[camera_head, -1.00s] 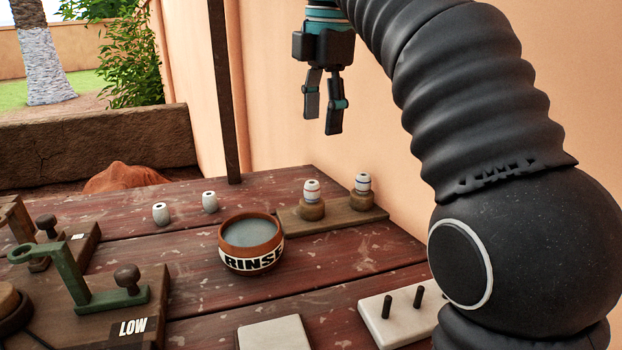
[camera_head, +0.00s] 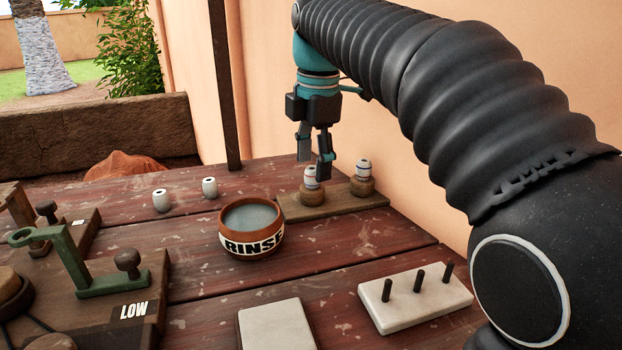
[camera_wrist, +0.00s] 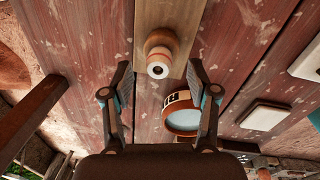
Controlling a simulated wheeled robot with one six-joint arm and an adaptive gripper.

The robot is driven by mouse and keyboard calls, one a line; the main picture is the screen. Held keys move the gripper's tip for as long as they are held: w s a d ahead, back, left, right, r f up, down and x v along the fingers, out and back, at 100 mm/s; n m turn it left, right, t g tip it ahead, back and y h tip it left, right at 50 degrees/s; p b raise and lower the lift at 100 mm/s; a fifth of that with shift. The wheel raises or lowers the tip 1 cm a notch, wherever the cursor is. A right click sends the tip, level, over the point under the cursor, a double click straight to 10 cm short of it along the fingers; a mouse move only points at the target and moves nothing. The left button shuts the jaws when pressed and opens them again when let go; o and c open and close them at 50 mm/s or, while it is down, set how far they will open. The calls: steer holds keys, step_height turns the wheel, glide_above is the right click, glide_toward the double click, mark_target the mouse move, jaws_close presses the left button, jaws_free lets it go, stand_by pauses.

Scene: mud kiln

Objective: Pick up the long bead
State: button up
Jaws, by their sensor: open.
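Two white banded beads stand upright on round wooden holders on a wooden board (camera_head: 341,203) near the wall. The left one (camera_head: 311,177) has a reddish band; the right one (camera_head: 363,167) looks about as tall. I cannot tell for sure which is the long bead. In the wrist view a bead seen from above (camera_wrist: 158,68) lies between and beyond the spread fingertips, apparently untouched.
A rinse bowl (camera_head: 252,247) with liquid stands close to the board. Two pale beads (camera_head: 161,200) (camera_head: 209,187) stand to the left. A white block with dark pegs (camera_head: 414,309), a pale slab (camera_head: 276,327) and a green-handled device (camera_head: 98,298) are nearer.

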mark_target(311, 171)
steer(key=shift+w+a+f, duration=0.1)
steer(key=shift+w+f, duration=0.05)
steer(key=shift+f, duration=1.15)
steer(key=c, duration=1)
steer(key=shift+o, duration=0.2)
steer(key=shift+r, duration=0.15)
step_height(311, 171, up, 10)
steer(key=shift+f+p, duration=0.1)
steer(key=shift+p, duration=0.25)
steer(key=shift+a, duration=0.1)
